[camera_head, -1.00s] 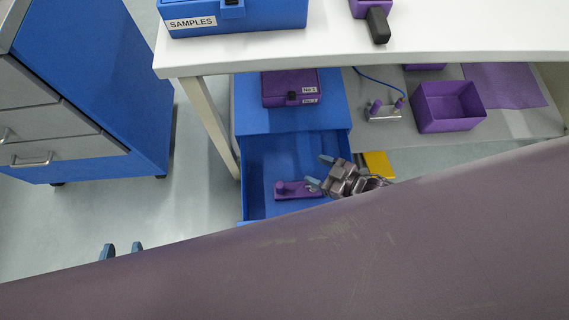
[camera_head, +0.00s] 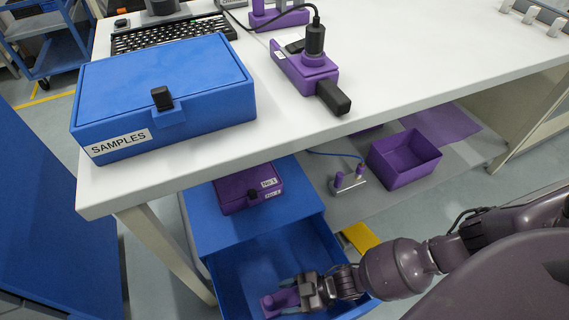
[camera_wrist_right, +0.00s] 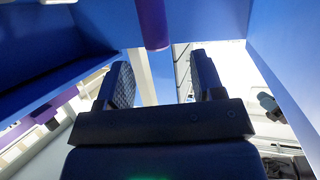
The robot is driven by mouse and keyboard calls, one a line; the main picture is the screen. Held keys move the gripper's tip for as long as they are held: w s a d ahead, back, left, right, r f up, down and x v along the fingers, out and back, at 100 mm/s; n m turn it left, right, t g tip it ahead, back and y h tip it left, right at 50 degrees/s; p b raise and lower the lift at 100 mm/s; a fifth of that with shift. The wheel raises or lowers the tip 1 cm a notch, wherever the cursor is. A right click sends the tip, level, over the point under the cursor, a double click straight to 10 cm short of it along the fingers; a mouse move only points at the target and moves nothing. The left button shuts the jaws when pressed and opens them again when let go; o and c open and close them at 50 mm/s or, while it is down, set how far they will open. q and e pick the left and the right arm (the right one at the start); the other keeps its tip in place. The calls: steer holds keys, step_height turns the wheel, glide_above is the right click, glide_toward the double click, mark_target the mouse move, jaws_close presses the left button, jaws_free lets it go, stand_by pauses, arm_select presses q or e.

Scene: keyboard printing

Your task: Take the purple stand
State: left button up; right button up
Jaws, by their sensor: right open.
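A small purple stand (camera_head: 274,304) with an upright peg lies in the open blue drawer (camera_head: 235,270) under the table. My right gripper (camera_head: 289,297) reaches into the drawer from the right, with its fingers at the stand. In the right wrist view the two dark fingers (camera_wrist_right: 163,80) are apart. A purple cylinder (camera_wrist_right: 152,22), likely the stand's peg, shows just ahead of the gap between them. Whether the fingers touch it, I cannot tell. My left gripper is out of view.
The blue SAMPLES box (camera_head: 165,95) and a purple holder with a black device (camera_head: 308,70) sit on the white table (camera_head: 400,55). A purple case (camera_head: 247,188) lies on the drawer cabinet. A purple bin (camera_head: 404,158) stands on the lower shelf. Drawer walls surround the gripper.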

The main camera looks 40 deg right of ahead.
mark_target(265, 302)
steer(key=b+x, duration=0.1)
steer(key=x, duration=0.2)
steer(key=b+x, duration=0.1)
steer(key=x, duration=0.3)
steer(key=shift+d+f, duration=0.15)
steer(key=shift+f, duration=0.05)
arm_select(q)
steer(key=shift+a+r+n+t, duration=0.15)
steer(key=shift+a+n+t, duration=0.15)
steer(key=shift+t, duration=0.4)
arm_select(e)
steer(key=shift+w+a, duration=0.25)
jaws_close()
